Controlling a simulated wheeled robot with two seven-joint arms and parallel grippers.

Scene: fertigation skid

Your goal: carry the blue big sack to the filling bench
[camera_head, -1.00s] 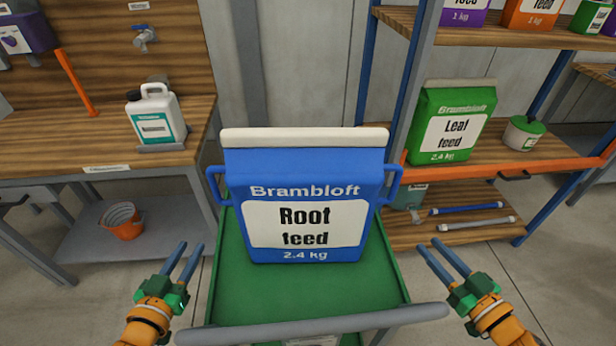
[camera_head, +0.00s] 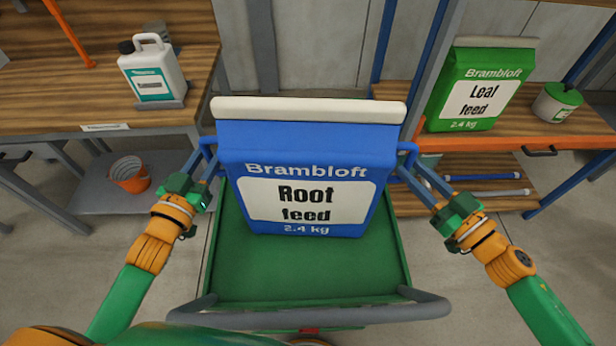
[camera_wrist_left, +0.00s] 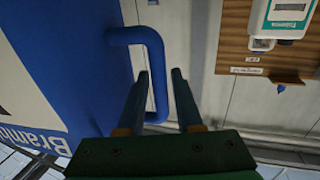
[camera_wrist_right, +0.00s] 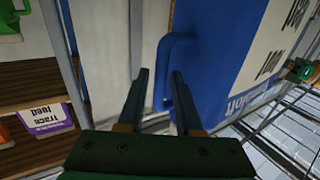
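The blue big sack (camera_head: 300,165), marked Root feed, stands upright on the green cart (camera_head: 300,275). It has a blue loop handle on each side. My left gripper (camera_head: 205,163) is at the left handle (camera_wrist_left: 157,85), its fingers open with the handle's bar between or just beyond them. My right gripper (camera_head: 413,170) is at the right handle (camera_wrist_right: 162,75), also open, with the handle bar in line with the gap between its fingers. Closed contact is not seen on either side. A wooden bench (camera_head: 60,105) at the left carries a small label, too small to read.
A white jug (camera_head: 155,75) stands on a grey tray on the bench; the bench front is clear. An orange bucket (camera_head: 129,175) sits on its lower shelf. A rack at the right holds a green Leaf feed sack (camera_head: 478,90). The cart's grey push bar (camera_head: 310,317) is nearest me.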

